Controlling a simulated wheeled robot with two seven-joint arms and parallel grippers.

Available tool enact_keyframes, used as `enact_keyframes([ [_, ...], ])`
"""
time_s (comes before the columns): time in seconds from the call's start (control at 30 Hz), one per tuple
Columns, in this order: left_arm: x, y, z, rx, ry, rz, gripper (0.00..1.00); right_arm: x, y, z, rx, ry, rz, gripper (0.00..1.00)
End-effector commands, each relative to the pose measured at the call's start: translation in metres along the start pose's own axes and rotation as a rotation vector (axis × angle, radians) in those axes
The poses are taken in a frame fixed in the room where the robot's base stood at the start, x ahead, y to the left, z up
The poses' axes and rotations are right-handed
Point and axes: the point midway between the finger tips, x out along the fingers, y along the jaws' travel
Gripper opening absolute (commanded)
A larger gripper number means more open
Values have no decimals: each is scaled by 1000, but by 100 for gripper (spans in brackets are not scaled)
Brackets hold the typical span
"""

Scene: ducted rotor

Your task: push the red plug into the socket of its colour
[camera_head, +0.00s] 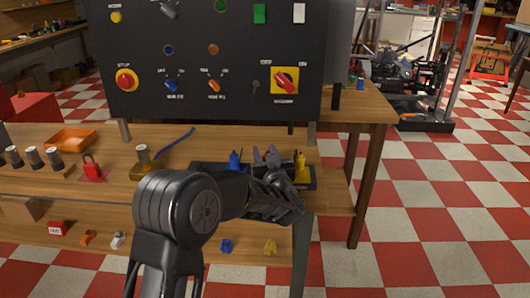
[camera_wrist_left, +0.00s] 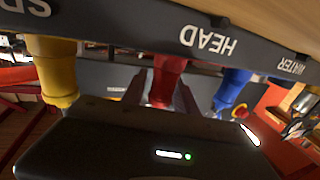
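The red plug (camera_wrist_left: 167,80) shows in the left wrist view, upside down, standing in the dark labelled rack (camera_wrist_left: 130,20) by the word HEAD. My left gripper (camera_wrist_left: 163,95) has one finger on each side of it, with a gap visible on the left side; it looks open. In the head view my left gripper (camera_head: 266,156) is over the rack (camera_head: 205,166), and the red plug is hidden there. An orange-red ring socket (camera_head: 213,49) and a blue ring socket (camera_head: 168,49) are on the upright black panel (camera_head: 130,50). My right gripper is not in view.
A blue plug (camera_head: 234,160) and a yellow plug (camera_head: 301,168) stand on either side of my gripper. A red padlock (camera_head: 91,170), an orange tray (camera_head: 70,140) and several cylinders are on the left bench. Small coloured parts lie on the lower shelf.

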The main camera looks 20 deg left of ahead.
Motion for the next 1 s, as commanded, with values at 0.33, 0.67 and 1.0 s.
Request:
enact_keyframes([
  [0.33, 0, 0, -1, -1, 1, 0, 49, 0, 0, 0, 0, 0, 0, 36],
  [0.67, -24, 1, -1, -1, 1, 2, 49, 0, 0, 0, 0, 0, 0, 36],
  [1.0, -73, 1, 0, -1, 0, 2, 49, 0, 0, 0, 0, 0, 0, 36],
])
